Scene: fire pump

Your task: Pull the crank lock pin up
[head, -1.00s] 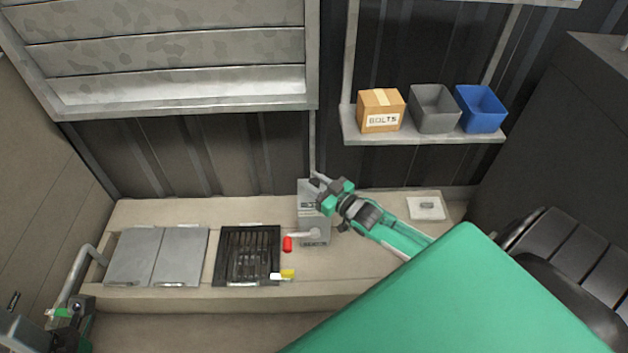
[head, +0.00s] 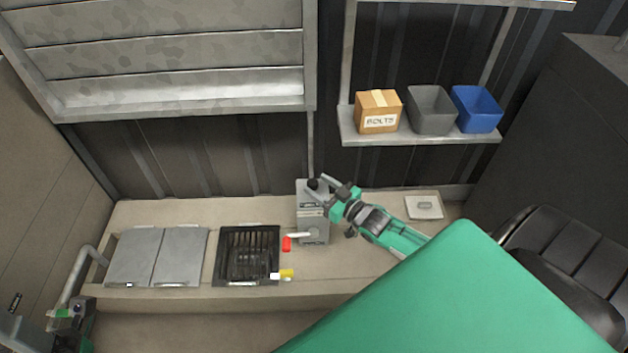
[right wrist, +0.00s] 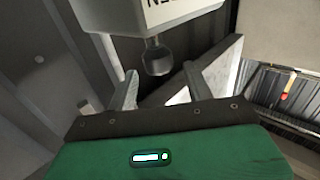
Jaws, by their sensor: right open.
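The crank lock pin shows as a dark round knob (head: 313,184) on top of the grey pump box (head: 313,222). The crank's red handle (head: 287,243) sticks out at the box's front left. My right gripper (head: 322,186) reaches in from the right, fingers apart at the knob. In the right wrist view the round knob (right wrist: 157,62) lies between the open fingers (right wrist: 172,80), with a gap on either side and nothing gripped. My left gripper (head: 72,318) is partly in view at the lower left; its fingers are unclear.
A black grated basin (head: 248,256) and grey lids (head: 158,257) sit left of the pump box on the bench. A yellow-and-white piece (head: 284,274) lies near the basin. A shelf (head: 420,138) with a bolts box and two bins hangs above right.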

